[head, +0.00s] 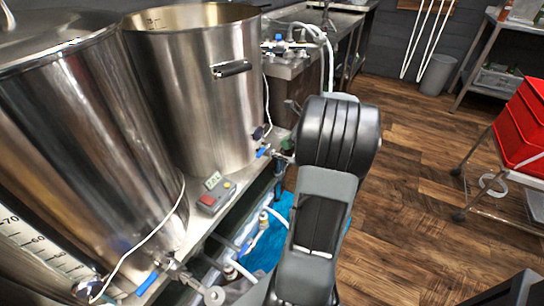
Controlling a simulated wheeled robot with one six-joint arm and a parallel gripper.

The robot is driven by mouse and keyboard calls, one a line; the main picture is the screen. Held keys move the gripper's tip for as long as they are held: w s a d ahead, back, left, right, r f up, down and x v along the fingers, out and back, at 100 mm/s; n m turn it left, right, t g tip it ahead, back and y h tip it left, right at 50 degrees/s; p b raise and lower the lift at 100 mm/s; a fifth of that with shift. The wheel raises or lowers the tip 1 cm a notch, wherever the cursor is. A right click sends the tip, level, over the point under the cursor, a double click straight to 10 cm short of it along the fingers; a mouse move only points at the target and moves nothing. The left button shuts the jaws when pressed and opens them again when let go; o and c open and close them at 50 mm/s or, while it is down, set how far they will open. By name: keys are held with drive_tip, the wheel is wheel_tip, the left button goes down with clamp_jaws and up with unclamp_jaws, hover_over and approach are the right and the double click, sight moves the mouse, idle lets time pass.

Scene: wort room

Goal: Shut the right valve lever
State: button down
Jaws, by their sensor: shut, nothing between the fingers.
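The right valve is a small steel valve (281,157) low on the right side of the open steel kettle (190,95). Its short blue lever (263,151) shows just left of my arm; I cannot tell its exact angle to the pipe. My arm reaches forward just right of this valve, and its dark links hide part of the space around it. My gripper is hidden behind the arm. A second valve with a blue lever (147,283) sits low on the lidded left kettle (80,130).
A small controller box (215,194) with a display stands on the narrow shelf before the kettles. Below are tubes and a blue container (270,240). Red bins (522,125) on a wheeled rack stand at the right. The wooden floor (410,200) between is clear.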

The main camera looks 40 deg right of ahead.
sight(263, 150)
drive_tip(key=b+x, duration=0.3)
drive_tip(key=x, duration=0.6)
drive_tip(key=shift+w+a+f, duration=0.15)
drive_tip(key=shift+w+f, duration=0.05)
drive_tip(key=shift+f, duration=0.05)
